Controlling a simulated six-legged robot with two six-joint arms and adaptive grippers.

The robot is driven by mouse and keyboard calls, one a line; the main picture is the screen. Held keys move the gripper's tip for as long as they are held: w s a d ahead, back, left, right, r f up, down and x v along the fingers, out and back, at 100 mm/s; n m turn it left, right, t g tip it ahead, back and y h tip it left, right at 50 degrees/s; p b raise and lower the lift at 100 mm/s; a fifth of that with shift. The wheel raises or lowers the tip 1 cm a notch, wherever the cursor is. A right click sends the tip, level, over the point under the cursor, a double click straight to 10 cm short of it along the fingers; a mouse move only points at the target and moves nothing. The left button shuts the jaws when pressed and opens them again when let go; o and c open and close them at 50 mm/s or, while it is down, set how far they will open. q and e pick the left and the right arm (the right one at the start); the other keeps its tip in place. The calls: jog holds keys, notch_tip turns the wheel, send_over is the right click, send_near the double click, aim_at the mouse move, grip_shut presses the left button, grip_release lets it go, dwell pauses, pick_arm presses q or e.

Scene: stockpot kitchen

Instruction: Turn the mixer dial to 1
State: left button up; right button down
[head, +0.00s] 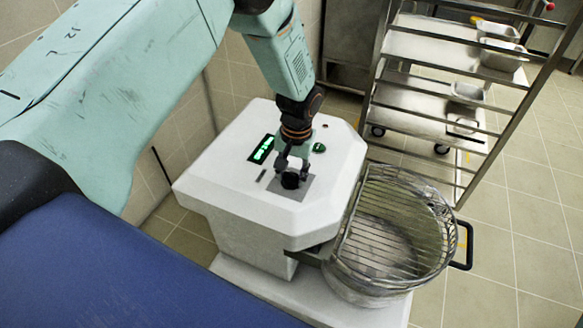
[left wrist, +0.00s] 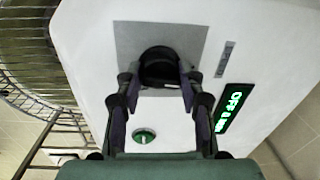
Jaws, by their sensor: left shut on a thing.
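The white mixer (head: 225,165) stands in the middle of the head view. Its black dial (head: 290,180) sits on a grey square plate on the top face. In the left wrist view the dial (left wrist: 160,67) is at the upper middle, on the grey plate (left wrist: 128,38). My left gripper (head: 291,172) reaches down from above and is shut on the dial, with one finger on each side in the left wrist view (left wrist: 158,82). The dial's pointer and marks cannot be made out. My right gripper is not in view.
A steel bowl with a wire guard (head: 390,235) is attached at the mixer's right. A metal rack (head: 440,90) with steel pans stands behind it. Tiled floor is open at the right.

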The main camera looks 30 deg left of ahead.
aim_at(295, 173)
pick_arm(q)
jog(key=shift+n, duration=0.7)
jog(key=o, duration=1.2)
jog(key=shift+c, duration=0.2)
notch_tip(295, 173, up, 12)
jog(key=shift+d, duration=0.4)
jog(key=shift+w+f, duration=0.1)
jog(key=shift+w, duration=0.05)
